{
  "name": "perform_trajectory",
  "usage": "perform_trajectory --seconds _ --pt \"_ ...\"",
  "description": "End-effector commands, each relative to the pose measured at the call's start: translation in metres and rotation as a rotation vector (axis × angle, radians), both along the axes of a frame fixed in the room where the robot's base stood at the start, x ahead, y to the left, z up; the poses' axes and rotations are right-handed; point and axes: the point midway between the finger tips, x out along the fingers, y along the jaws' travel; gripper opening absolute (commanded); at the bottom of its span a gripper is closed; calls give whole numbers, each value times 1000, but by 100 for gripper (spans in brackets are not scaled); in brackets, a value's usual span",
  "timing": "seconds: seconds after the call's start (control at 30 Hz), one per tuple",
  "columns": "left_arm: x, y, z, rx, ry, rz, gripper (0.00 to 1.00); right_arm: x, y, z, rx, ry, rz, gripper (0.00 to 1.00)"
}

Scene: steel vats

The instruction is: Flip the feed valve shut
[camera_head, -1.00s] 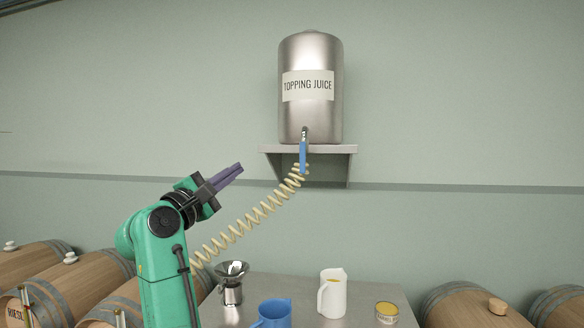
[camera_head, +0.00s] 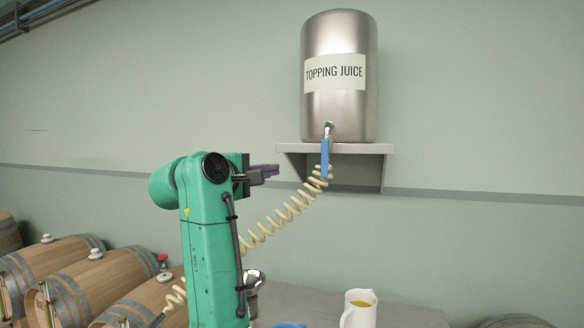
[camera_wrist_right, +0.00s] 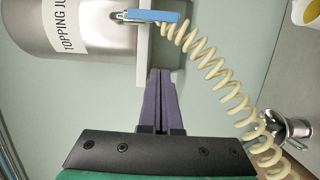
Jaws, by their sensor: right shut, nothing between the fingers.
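The feed valve's blue handle (camera_head: 325,158) hangs straight down from the small metal tap at the bottom front of the steel vat (camera_head: 338,110) labelled TOPPING JUICE. A coiled cream hose (camera_head: 290,209) runs from below the handle down to the left. In the right wrist view the blue handle (camera_wrist_right: 152,15) shows at the top, beyond the fingertips. My right gripper (camera_head: 277,169) is shut and empty, left of the handle and apart from it. Its purple fingers (camera_wrist_right: 160,88) lie together in the right wrist view. My left gripper is not in view.
The vat stands on a wall shelf (camera_head: 350,148) with brackets beneath. Below is a steel table (camera_head: 400,316) with a white jug (camera_head: 359,309), a blue vessel partly cut off (camera_head: 289,325) and a metal funnel (camera_head: 254,279). Wooden barrels (camera_head: 90,285) lie at the left. The wall beside the vat is clear.

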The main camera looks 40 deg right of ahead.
Motion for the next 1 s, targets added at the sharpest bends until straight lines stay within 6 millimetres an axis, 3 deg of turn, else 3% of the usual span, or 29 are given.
perform_trajectory --seconds 0.43,0.7,1.0 --pt "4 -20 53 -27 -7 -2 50 32 -89 8 -2 2 -5 0" --pt "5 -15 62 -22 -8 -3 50 1 -108 3 -2 -1 -3 0" --pt "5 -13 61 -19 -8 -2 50 -1 -108 1 -1 0 0 0"
